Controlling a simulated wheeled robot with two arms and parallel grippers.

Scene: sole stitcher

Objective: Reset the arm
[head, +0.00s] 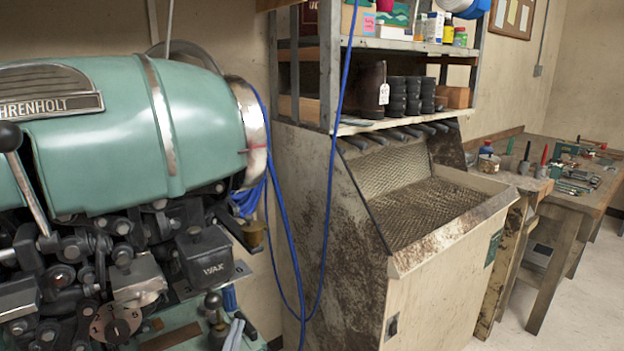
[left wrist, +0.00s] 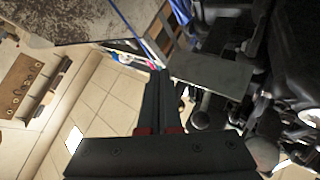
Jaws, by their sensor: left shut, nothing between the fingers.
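My left gripper (left wrist: 160,76) shows in the left wrist view as two dark fingers pressed together, with red marks at their base. It is shut and empty. The fingers reach up the picture, close to the dark machine parts on the right; I cannot tell whether they touch anything. In the head view I cannot clearly make out this gripper. The green stitching machine (head: 110,125) fills the left of the head view, with a black-knobbed lever (head: 28,185) at the left edge and a box marked WAX (head: 208,262) below its body. My right gripper is not in view.
Blue cables (head: 333,130) hang beside the machine. A dusty cabinet (head: 335,240) with a mesh tray stands in the middle, under a loaded shelf (head: 372,124). A wooden workbench (head: 595,200) with tools is at the right. Tiled floor (left wrist: 88,110) shows beside my left gripper.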

